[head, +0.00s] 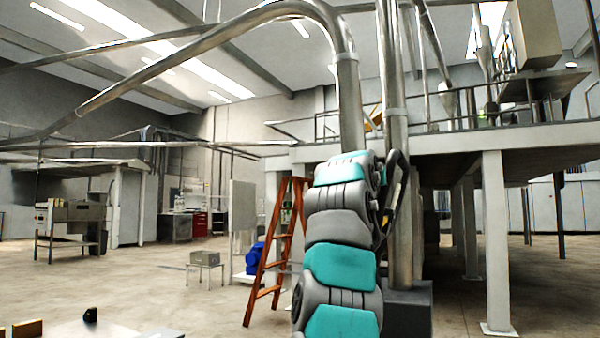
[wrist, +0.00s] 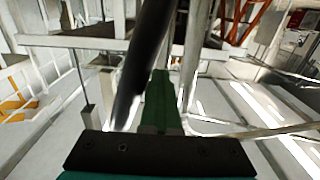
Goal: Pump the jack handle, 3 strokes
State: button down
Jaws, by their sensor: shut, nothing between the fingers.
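In the wrist view my gripper (wrist: 160,76) points away from the camera, its green fingers together and nothing seen between them. A dark, thick bar (wrist: 150,45) runs slantwise past the left side of the fingertips. I cannot tell whether this bar is the jack handle, or whether the fingers touch it. No jack can be made out in either view. In the head view my raised arm fills the centre, and the gripper cannot be made out there.
An orange ladder (head: 273,250) stands just left of my arm. A steel pipe (head: 399,180) rises behind the arm, and a white column (head: 496,240) supports the platform at right. A small table (head: 205,260) stands at left.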

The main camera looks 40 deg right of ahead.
jog(key=s, duration=0.1)
jog(key=s+d, duration=0.1)
jog(key=s+f+b, duration=0.1)
jog(key=s, duration=0.1)
jog(key=shift+s+d+f, duration=0.1)
jog(key=shift+d, duration=0.3)
jog(key=s, duration=0.1)
jog(key=s+d+f+b, duration=0.1)
jog(key=s, duration=0.1)
jog(key=s+d+f+b, duration=0.1)
jog(key=s, duration=0.1)
jog(key=shift+s+d+f+b, duration=0.25)
jog(key=shift+s+d+f, duration=0.15)
jog(key=shift+s, duration=0.4)
jog(key=shift+s+d+f+b, duration=0.25)
jog(key=shift+s+f, duration=0.2)
jog(key=shift+s, duration=0.4)
jog(key=shift+s+d+f+b, duration=0.25)
jog(key=shift+s+d+f, duration=0.15)
jog(key=shift+s, duration=0.4)
jog(key=shift+s, duration=0.1)
